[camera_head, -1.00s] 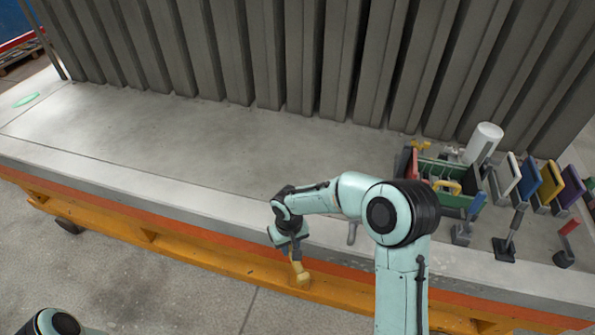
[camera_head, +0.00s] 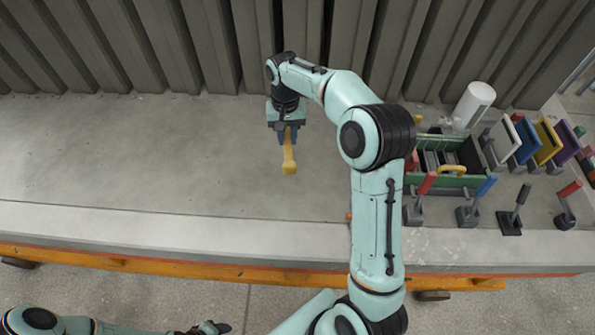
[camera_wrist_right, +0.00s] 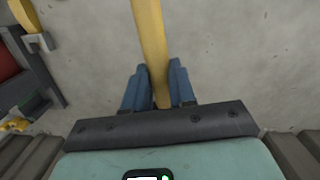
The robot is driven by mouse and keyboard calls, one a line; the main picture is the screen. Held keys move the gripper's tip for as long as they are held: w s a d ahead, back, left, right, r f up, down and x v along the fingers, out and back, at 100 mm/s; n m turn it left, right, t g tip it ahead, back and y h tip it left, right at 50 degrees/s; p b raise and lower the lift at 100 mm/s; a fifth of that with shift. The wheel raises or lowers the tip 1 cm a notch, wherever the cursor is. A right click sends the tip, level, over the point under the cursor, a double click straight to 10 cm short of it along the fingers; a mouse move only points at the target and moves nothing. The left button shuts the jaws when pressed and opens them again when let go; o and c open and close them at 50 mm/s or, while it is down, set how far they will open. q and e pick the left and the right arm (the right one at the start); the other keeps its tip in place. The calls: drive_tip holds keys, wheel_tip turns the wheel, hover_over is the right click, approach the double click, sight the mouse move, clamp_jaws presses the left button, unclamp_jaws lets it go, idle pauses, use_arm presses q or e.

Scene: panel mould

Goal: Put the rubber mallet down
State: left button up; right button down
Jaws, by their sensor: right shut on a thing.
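My right gripper (camera_head: 288,133) is shut on the yellow rubber mallet (camera_head: 289,158) above the grey bed (camera_head: 130,160). The mallet hangs down from the fingers, with its thicker yellow end lowest. I cannot tell whether that end touches the bed. In the right wrist view the blue fingers (camera_wrist_right: 158,88) stand on both sides of the mallet's yellow handle (camera_wrist_right: 150,35), which runs out of the top of the picture. My left gripper (camera_head: 212,327) is low in the head view, at the bottom edge, partly cut off; its jaws are unclear.
A green crate (camera_head: 470,181) with a yellow-handled tool stands at the right, beside a white roll (camera_head: 474,103) and several coloured boards (camera_head: 527,138). Several upright-handled tools (camera_head: 511,220) line the front right. Ribbed grey panels (camera_head: 215,45) close the back. The left of the bed is clear.

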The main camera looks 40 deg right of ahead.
wheel_tip(320, 180, up, 4)
drive_tip(key=s+d+m, duration=0.1)
drive_tip(key=d+m, duration=0.1)
drive_tip(key=d, duration=0.1)
wheel_tip(320, 180, down, 14)
drive_tip(key=shift+f+b, duration=0.25)
drive_tip(key=shift+b, duration=0.7)
use_arm(q)
drive_tip(key=shift+s+a+f, duration=0.1)
drive_tip(key=shift+s+f, duration=1.3)
drive_tip(key=shift+s, duration=0.1)
use_arm(e)
drive_tip(key=shift+f, duration=2.3)
drive_tip(key=shift+f, duration=0.1)
drive_tip(key=c, duration=1.3)
unclamp_jaws()
drive_tip(key=shift+f, duration=0.1)
drive_tip(key=o, duration=0.4)
drive_tip(key=shift+s, duration=0.1)
drive_tip(key=shift+c, duration=0.2)
use_arm(q)
drive_tip(key=shift+s, duration=0.1)
